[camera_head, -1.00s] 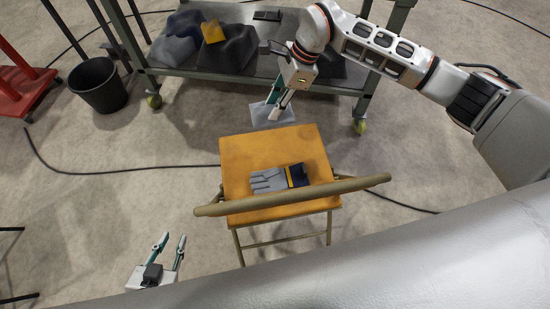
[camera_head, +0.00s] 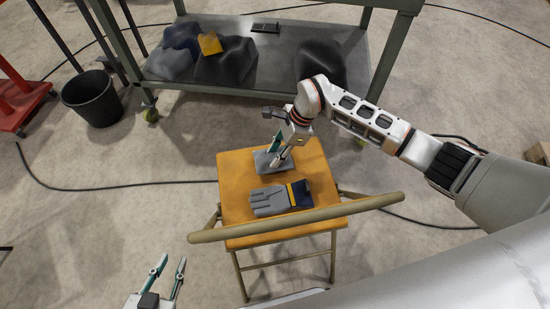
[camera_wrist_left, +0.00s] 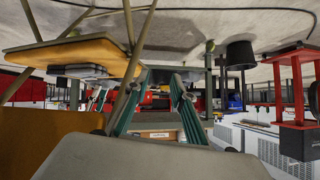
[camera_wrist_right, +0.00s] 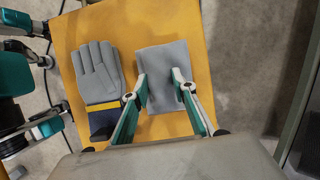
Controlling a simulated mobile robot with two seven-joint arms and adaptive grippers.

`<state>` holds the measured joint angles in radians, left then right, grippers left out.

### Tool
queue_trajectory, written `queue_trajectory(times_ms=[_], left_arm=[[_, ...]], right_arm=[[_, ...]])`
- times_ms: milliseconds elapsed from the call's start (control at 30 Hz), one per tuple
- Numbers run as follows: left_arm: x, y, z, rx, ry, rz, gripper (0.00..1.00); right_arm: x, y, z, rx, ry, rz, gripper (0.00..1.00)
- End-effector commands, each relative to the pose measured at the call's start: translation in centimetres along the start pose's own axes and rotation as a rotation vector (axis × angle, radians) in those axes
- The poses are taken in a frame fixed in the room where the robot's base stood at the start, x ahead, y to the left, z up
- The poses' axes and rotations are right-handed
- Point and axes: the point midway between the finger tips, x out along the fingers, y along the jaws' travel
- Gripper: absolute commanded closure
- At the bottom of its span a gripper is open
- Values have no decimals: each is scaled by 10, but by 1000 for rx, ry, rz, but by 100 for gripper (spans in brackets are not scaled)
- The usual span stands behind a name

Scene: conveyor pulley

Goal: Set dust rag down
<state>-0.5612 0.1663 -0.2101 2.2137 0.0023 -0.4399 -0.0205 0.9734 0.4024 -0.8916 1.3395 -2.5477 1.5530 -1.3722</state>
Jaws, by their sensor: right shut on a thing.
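The grey dust rag (camera_head: 267,163) is at the far part of the orange chair seat (camera_head: 236,180). It also shows flat in the right wrist view (camera_wrist_right: 163,60). My right gripper (camera_head: 278,155) is shut on the rag, with its fingers on either side of the cloth's middle. I cannot tell whether the rag touches the seat or hangs just above it. My left gripper (camera_head: 170,268) is open and empty, low and left of the chair; its two fingers also show apart in the left wrist view (camera_wrist_left: 160,82).
A grey glove (camera_head: 272,200) with a yellow and navy cuff lies on the seat, close to the rag. The chair's backrest bar (camera_head: 300,222) crosses in front. A black bin (camera_head: 92,98) and a cart shelf (camera_head: 275,75) with dark cloths stand beyond.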

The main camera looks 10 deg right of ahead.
Motion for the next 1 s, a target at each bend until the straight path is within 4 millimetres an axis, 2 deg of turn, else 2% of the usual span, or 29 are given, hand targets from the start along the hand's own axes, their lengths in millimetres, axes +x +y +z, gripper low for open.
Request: queue_trajectory(times_ms=[33,133,300,567,600,633,1000], left_arm=[[1,2,5,-4,-6,3,75],[2,2,1,-6,1,3,75],[2,0,-6,-6,15,0,75],[2,2,-2,-8,8,3,75],[1,2,-3,-8,9,3,75],[1,2,-3,-8,8,3,75],[1,3,-2,-7,7,4,75]], right_arm=[[15,4,-5,6,-2,11,94],[28,4,-11,4,-1,10,94],[27,1,-11,1,0,3,94],[30,2,-13,1,1,4,94],[30,2,-12,1,0,4,63],[29,2,-12,1,0,3,57],[27,1,-11,1,-1,3,57]])
